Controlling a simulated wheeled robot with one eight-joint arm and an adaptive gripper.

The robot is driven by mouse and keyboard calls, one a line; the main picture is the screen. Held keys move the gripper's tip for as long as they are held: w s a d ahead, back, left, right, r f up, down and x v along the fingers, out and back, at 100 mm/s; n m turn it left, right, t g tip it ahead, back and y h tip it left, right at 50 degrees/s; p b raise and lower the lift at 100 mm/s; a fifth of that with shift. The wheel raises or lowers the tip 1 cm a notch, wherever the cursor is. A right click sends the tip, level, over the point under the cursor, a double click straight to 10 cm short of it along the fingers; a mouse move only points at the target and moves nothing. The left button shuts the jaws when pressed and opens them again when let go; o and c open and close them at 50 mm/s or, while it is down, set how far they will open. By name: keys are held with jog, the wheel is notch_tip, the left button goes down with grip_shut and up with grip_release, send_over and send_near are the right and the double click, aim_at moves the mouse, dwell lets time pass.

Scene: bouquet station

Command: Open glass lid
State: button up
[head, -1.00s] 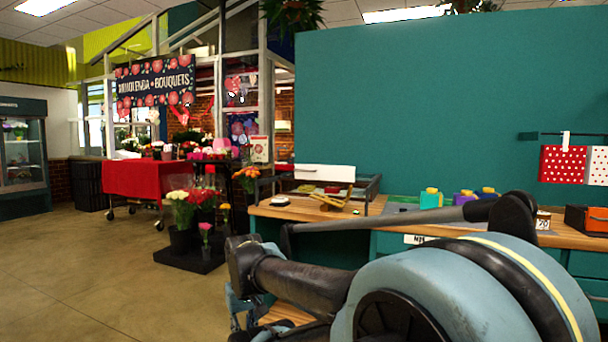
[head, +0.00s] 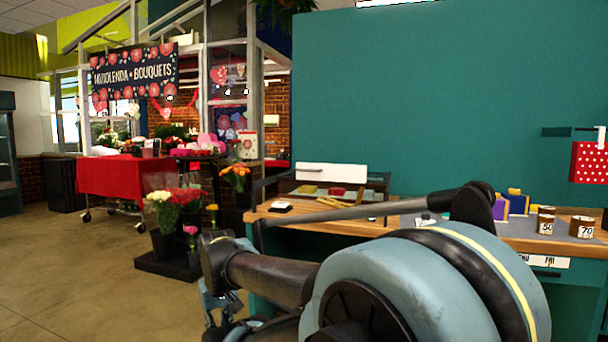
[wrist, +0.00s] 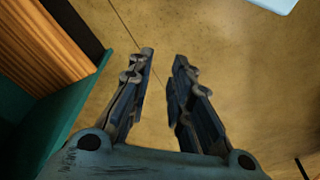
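A low dark-framed case (head: 376,188) stands on the left part of the wooden counter. A white panel (head: 337,174) with a small handle stands along its top back. Small yellow and red items show in or just in front of the case. I cannot make out the glass lid clearly, nor whether it is open. My gripper (wrist: 164,60) is over the floor beside the counter, with its two fingers apart and nothing between them. In the head view it is low and left of the case, mostly hidden behind my arm.
The wooden counter (head: 395,226) holds a small white item (head: 281,206) at left and labelled cups (head: 582,227) at right. My arm hides part of it. Flower buckets (head: 163,244) stand on the floor at left, near a red-draped table (head: 108,177). The floor between is clear.

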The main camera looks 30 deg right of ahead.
jog(key=w+r+m+t+y, duration=0.1)
jog(key=w+r+m+t, duration=0.15)
jog(key=w+r, duration=0.4)
jog(key=w+r+m+t, duration=0.2)
jog(key=w+r+t, duration=0.15)
jog(key=w, duration=0.65)
jog(key=w+d+r+m+t+h, duration=0.1)
jog(key=w+d+r+m+t, duration=0.2)
jog(key=w+d+r, duration=0.3)
jog(key=w+d+r+m+t+h, duration=0.1)
jog(key=w+d+r+m+t, duration=0.25)
jog(key=w, duration=0.35)
jog(key=m+g+h, duration=0.2)
jog(key=m+h, duration=1.2)
jog(key=m, duration=0.3)
send_near(307, 170)
jog(key=x, duration=1)
jog(key=shift+w+d+f, duration=0.15)
jog(key=shift+w+f, duration=0.05)
jog(key=shift+w, duration=0.2)
jog(key=shift+c, duration=0.3)
